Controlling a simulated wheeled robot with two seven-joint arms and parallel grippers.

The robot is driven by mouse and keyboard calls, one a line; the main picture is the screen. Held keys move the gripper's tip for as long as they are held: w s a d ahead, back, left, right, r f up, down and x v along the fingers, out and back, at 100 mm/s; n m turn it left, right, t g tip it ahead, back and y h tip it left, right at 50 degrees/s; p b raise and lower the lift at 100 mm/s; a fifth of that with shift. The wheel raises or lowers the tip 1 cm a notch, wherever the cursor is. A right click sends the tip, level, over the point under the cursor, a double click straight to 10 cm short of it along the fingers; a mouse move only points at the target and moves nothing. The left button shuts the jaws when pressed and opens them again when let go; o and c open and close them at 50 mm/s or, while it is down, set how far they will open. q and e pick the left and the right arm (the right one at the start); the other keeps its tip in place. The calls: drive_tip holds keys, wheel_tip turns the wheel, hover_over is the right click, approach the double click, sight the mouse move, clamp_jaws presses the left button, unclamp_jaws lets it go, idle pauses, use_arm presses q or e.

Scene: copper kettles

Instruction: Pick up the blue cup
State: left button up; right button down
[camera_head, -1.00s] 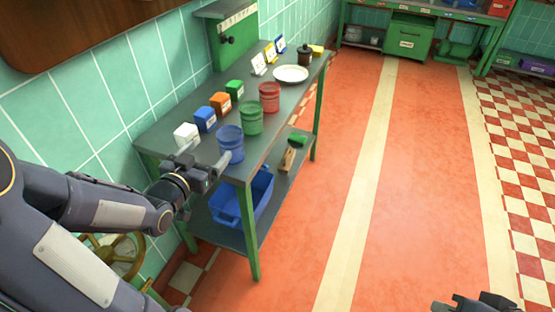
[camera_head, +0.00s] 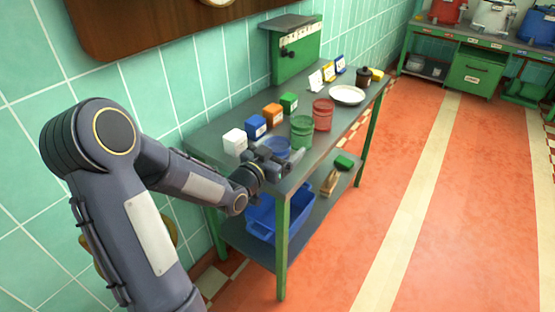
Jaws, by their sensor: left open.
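The blue cup (camera_head: 277,146) stands near the close end of the grey tabletop, and only its upper part shows. My left gripper (camera_head: 280,162) is open at the cup, in front of it in the head view, and hides its lower part. I cannot tell whether the fingers touch the cup. My right gripper is out of view.
A green cup (camera_head: 301,131) and a red cup (camera_head: 322,114) stand just beyond. White (camera_head: 235,142), blue (camera_head: 256,126), orange (camera_head: 272,114) and green (camera_head: 289,102) blocks line the wall side. A white plate (camera_head: 347,95) lies farther back. A blue bin (camera_head: 264,222) sits on the lower shelf.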

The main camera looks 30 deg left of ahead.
use_arm(q)
drive_tip(key=c, duration=1.1)
drive_tip(key=shift+o, duration=0.2)
